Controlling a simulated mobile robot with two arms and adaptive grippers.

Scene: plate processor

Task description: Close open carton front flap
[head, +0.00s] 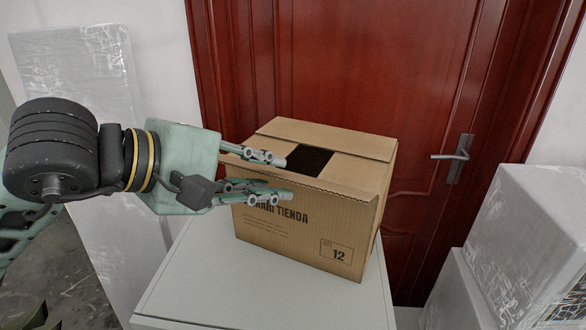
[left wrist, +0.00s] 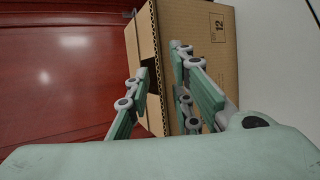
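The brown carton (head: 290,240) stands on a white stand, with printed text and a "12" on its front face. Its back top flap (head: 325,137) lies roughly flat, and a dark opening shows in the top. The front flap (head: 335,183) is raised along the front edge, its left part hidden by my left gripper. My left gripper (head: 285,178) is open at the carton's front left, one finger above the other. In the left wrist view, the fingers (left wrist: 160,72) straddle the carton's edge, one on the opening's side, one over the printed face. Contact cannot be told. My right gripper is not in view.
The white stand (head: 215,295) has bare top in front of the carton. A red door (head: 370,70) with a metal handle (head: 458,157) is close behind. Plastic-wrapped boxes (head: 530,230) stand at the right. A wrapped panel (head: 75,70) leans at the left wall.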

